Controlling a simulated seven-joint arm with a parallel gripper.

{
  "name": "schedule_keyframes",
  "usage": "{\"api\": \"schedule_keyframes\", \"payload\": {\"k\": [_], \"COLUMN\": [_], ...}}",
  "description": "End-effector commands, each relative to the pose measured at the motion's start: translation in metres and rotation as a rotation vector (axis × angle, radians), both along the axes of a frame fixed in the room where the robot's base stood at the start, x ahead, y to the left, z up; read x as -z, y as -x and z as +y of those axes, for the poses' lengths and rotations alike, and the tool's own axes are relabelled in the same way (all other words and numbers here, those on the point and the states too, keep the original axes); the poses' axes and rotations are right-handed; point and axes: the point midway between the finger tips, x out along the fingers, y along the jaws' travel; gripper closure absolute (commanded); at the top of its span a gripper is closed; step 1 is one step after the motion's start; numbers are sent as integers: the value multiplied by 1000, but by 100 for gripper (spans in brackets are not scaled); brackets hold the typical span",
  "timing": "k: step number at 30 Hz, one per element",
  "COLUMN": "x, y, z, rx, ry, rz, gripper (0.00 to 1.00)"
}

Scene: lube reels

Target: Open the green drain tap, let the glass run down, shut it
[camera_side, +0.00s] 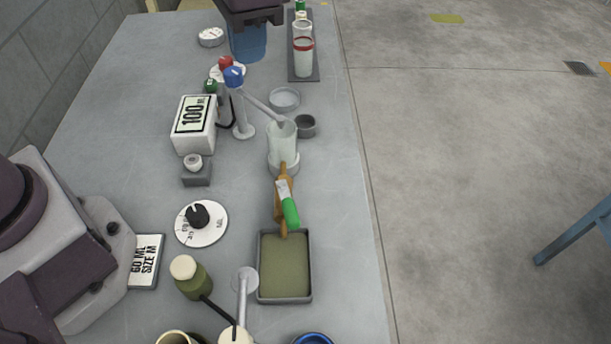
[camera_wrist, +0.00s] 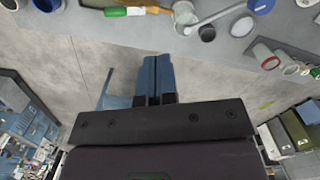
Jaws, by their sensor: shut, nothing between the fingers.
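The drain tap has a green-tipped lever (camera_side: 290,208) on a brass body (camera_side: 282,178), running from the foot of the glass (camera_side: 283,145) toward a tray. The lever lies roughly along the spout, slightly angled. The glass looks pale; I cannot tell its liquid level. A grey tray (camera_side: 285,298) with olive liquid lies under the spout end. The lever also shows at the top left of the wrist view (camera_wrist: 117,11). My gripper (camera_side: 247,45) is at the far end of the table, well away from the tap. Its blue fingers (camera_wrist: 158,78) are shut together and empty.
A blue-capped spout arm (camera_side: 262,103) reaches over the glass. A "100 ML" block (camera_side: 193,124), a dial (camera_side: 203,224) and a "60 ML SIZE M" card (camera_side: 146,262) stand to the left. A rack (camera_side: 305,72) with jars is at the back. The table's right edge is close.

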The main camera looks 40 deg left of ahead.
Motion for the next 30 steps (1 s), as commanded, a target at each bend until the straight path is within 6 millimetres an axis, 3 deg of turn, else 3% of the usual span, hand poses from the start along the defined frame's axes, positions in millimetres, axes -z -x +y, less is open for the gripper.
{"api": "schedule_keyframes", "payload": {"k": [3, 9, 12, 15, 17, 21, 26, 30], "x": [30, 85, 110, 121, 119, 92, 93, 106], "y": [-23, -43, -48, -51, -55, -62, -55, -49], "z": [-41, -104, -130, -146, -150, -152, -147, -143], "rx": [65, 150, 182, 194, 191, 177, 172, 171], "ry": [-38, -112, -149, -176, -184, -188, -213, -213], "rz": [100, 251, 318, 363, 375, 380, 416, 416], "gripper": [100, 100, 100, 100, 100, 100, 100, 100]}}
